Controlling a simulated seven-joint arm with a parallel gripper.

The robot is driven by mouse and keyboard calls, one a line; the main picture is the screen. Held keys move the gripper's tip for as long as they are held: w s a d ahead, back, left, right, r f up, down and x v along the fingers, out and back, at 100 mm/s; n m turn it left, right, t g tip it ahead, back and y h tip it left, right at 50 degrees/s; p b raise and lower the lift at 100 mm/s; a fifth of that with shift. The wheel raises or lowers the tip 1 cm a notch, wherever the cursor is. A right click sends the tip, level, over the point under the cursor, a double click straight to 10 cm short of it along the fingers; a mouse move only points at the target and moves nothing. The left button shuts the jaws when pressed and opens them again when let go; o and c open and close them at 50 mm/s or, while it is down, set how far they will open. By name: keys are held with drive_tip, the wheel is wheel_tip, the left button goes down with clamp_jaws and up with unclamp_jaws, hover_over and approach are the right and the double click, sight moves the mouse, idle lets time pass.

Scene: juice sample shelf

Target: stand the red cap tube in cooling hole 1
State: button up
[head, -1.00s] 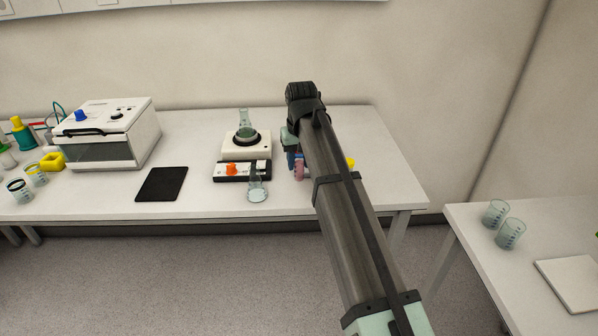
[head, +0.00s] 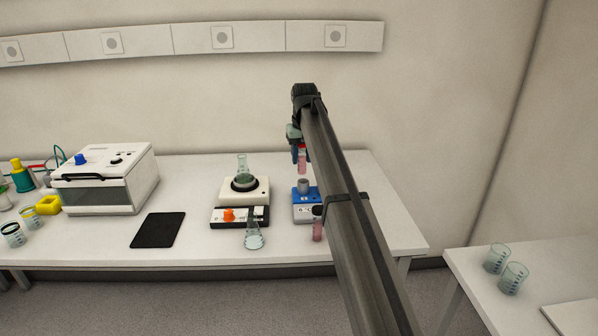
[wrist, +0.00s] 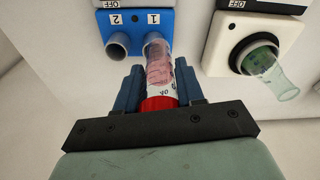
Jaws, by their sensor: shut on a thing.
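The red cap tube, with pink contents and a white label, is in my gripper. In the wrist view the tube (wrist: 160,75) has its red cap nearest me, between the blue fingers of my gripper (wrist: 160,88). The blue cooling block (wrist: 137,18) has two grey round holes marked 1 and 2. The tube's far end overlaps hole 1 (wrist: 154,40) in that view; hole 2 (wrist: 118,44) looks empty. In the head view my gripper (head: 301,153) holds the tube (head: 302,165) roughly upright above the block (head: 301,206), with a small gap above a grey hole rim.
A white stirrer (head: 257,190) with a flask stands left of the block. Another pink vessel (head: 317,231) with a dark top stands at the block's front, partly behind my arm. A black mat (head: 158,230) and a white bath (head: 105,180) are farther left.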

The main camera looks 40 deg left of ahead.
sight(303, 174)
drive_tip(key=w+a, duration=0.2)
drive_tip(key=w, duration=0.1)
drive_tip(key=shift+w+a+r, duration=0.1)
drive_tip(key=shift+r, duration=0.1)
drive_tip(key=shift+f, duration=0.15)
drive_tip(key=shift+f, duration=2.1)
drive_tip(key=shift+f, duration=2.5)
